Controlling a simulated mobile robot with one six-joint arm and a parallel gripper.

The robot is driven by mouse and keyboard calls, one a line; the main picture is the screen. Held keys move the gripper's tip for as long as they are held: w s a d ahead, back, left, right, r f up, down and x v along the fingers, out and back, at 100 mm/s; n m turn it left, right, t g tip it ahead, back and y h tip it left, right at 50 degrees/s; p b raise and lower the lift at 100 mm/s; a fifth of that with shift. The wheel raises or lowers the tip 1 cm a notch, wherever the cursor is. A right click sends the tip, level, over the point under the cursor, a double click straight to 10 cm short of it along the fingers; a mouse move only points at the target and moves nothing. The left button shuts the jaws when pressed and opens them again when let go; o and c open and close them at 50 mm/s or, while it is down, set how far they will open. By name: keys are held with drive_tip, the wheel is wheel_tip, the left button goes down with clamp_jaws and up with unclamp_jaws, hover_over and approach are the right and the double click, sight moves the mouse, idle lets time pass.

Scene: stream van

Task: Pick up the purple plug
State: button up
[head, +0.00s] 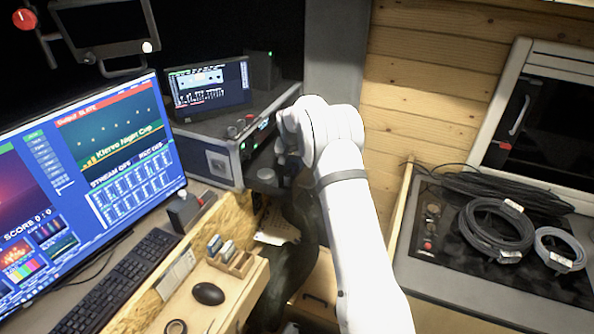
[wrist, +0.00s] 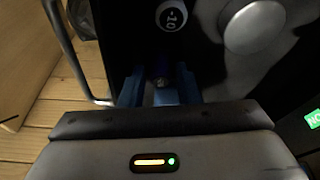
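In the wrist view, my gripper (wrist: 161,90) has two blue fingers spread apart, pointing at a black panel (wrist: 215,75). A small dark, bluish-purple piece (wrist: 160,76) with a dull metallic spot shows between the fingers, probably the purple plug. Dark gaps seem to separate it from both fingers, so the gripper looks open around it. The dim light hides how the piece meets the panel. In the head view, my white arm reaches to the front of the grey-edged equipment case (head: 215,160) and hides the fingers and plug.
A metal handle (wrist: 75,55) stands at left. In the head view, a small monitor (head: 209,84) sits on the case; coiled cables (head: 497,230) lie at right.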

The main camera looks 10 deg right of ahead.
clamp_jaws()
drive_tip(key=shift+r, duration=0.25)
wheel_tip(320, 180, up, 10)
drive_tip(key=b, duration=0.3)
drive_tip(key=w+a+r+n+y+p, duration=0.1)
drive_tip(key=a+r+n+p, duration=0.5)
drive_tip(key=a+r, duration=1)
drive_tip(key=a, duration=0.3)
drive_tip(key=shift+w+a+r+y, duration=0.15)
drive_tip(key=shift+w+r+y, duration=0.05)
drive_tip(key=shift+y, duration=0.1)
drive_tip(key=shift+r, duration=0.1)
